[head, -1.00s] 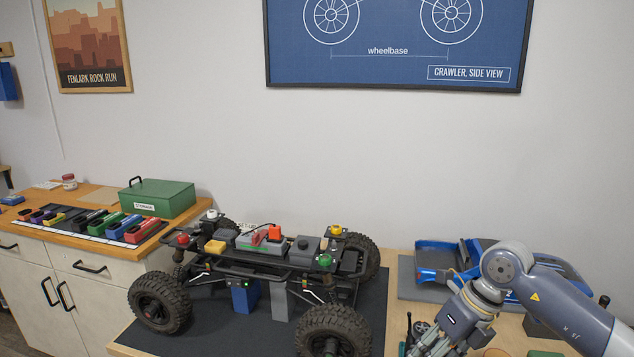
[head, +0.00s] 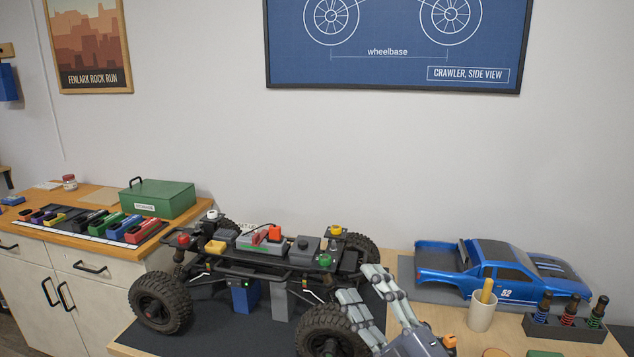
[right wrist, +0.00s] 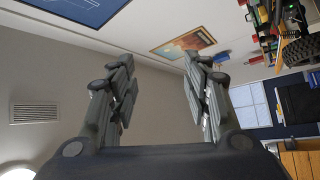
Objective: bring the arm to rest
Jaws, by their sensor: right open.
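My right gripper (head: 366,300) is at the lower right of the head view, in front of the right end of the crawler chassis (head: 265,262). Its fingers point up and left and cover part of the chassis's right side. In the right wrist view the two fingers (right wrist: 158,95) stand wide apart with nothing between them. The crawler chassis, with big black tyres, stands on a dark mat (head: 215,325); a corner of it also shows at the upper right of the wrist view (right wrist: 297,50). My left gripper is not in view.
A blue truck body (head: 490,268) lies on a grey mat at the right. Before it stand a cup (head: 482,314) and a black rack (head: 560,328) of shock absorbers. A left counter holds a green box (head: 158,198) and coloured packs (head: 105,225). The space above the bench is free.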

